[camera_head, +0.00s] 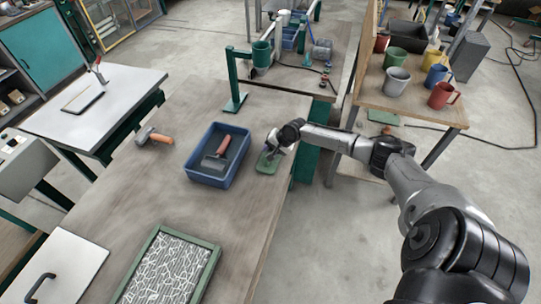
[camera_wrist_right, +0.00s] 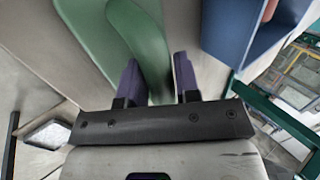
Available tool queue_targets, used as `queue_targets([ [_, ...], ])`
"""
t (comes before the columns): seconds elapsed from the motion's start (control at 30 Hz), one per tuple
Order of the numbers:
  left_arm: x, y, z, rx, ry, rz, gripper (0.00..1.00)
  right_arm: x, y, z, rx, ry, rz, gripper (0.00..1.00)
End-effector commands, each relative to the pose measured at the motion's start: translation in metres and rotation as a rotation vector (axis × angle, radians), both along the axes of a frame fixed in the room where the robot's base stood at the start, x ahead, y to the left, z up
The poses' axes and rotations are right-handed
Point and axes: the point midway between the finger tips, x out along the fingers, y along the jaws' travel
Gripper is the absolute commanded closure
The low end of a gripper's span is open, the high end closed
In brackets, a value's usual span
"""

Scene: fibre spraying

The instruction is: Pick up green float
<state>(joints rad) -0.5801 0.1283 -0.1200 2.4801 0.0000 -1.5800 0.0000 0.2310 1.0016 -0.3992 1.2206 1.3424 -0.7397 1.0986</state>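The green float (camera_head: 268,163) lies at the right edge of the wooden workbench, right of the blue bin. My right gripper (camera_head: 275,148) is over it and partly hides it. In the right wrist view, the float's green plate (camera_wrist_right: 85,30) and raised handle (camera_wrist_right: 143,40) show. I see no clear space between the float and the bench. My left gripper is not in view.
The blue bin (camera_head: 194,169) holds a red-handled tool (camera_head: 219,154). An orange-handled tool (camera_head: 153,136) lies to its left. A green-framed tray (camera_head: 205,275) is at the front. A green stand (camera_head: 236,97) is at the back. Mugs (camera_head: 397,80) stand on a shelf at right.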

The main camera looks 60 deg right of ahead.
Motion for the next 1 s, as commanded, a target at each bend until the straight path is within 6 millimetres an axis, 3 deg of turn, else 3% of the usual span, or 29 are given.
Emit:
queue_targets([
  [0.3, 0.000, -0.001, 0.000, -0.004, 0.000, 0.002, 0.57, 0.000, 0.000, 0.000, 0.000, 0.000, 0.000, 1.00],
  [0.67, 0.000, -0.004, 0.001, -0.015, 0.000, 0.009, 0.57, 0.000, 0.000, 0.004, -0.001, -0.001, -0.001, 1.00],
  [1.0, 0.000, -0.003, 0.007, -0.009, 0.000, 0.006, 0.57, -0.006, -0.002, 0.045, -0.006, 0.003, 0.002, 1.00],
])
